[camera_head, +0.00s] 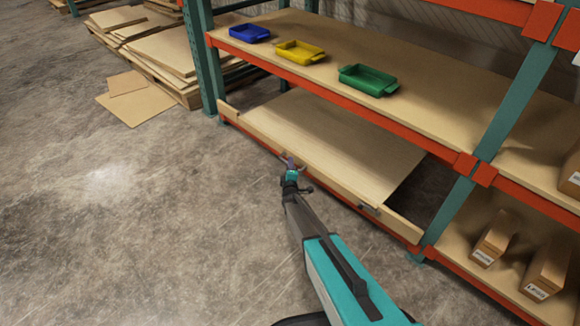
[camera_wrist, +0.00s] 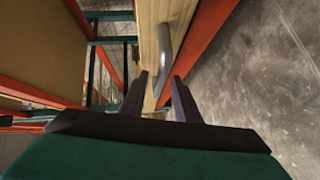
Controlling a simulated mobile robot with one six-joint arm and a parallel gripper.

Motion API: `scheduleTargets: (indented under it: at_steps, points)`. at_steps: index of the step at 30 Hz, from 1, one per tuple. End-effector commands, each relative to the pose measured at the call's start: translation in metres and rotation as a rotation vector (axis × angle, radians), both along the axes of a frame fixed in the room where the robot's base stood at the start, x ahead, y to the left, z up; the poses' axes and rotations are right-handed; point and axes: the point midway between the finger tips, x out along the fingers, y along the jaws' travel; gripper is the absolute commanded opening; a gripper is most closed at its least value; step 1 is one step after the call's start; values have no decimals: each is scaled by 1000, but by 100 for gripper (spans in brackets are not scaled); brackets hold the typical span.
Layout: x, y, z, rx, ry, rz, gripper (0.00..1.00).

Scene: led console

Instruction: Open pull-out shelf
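The pull-out shelf (camera_head: 345,140) is a light wooden panel at the lower level of the rack, with a raised wooden front board (camera_head: 328,178). A grey handle (camera_head: 369,209) is on the right part of this board. My gripper (camera_head: 290,161) is at the left part of the board, at its outer face. In the wrist view, a grey curved handle (camera_wrist: 164,52) stands on the wooden front. The two dark fingers of my gripper (camera_wrist: 160,79) are apart, with the handle's near end between their tips. I cannot tell whether they touch it.
Blue (camera_head: 250,33), yellow (camera_head: 301,52) and green (camera_head: 368,79) bins stand on the upper shelf (camera_head: 430,95). Cardboard boxes (camera_head: 494,240) lie on the lower right shelf. A teal rack post (camera_head: 478,165) stands right of the pull-out shelf. The concrete floor (camera_head: 150,220) in front is clear.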

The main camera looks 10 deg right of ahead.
Motion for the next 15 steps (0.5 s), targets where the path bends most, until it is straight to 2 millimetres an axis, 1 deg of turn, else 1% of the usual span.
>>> scheduleTargets:
  at_steps: [1, 6, 15]
  points:
    - [6, -1, -3, 0, 0, 0, 29]
    - [13, -2, -3, 0, 1, 0, 29]
    - [15, -2, -3, 0, 1, 0, 29]
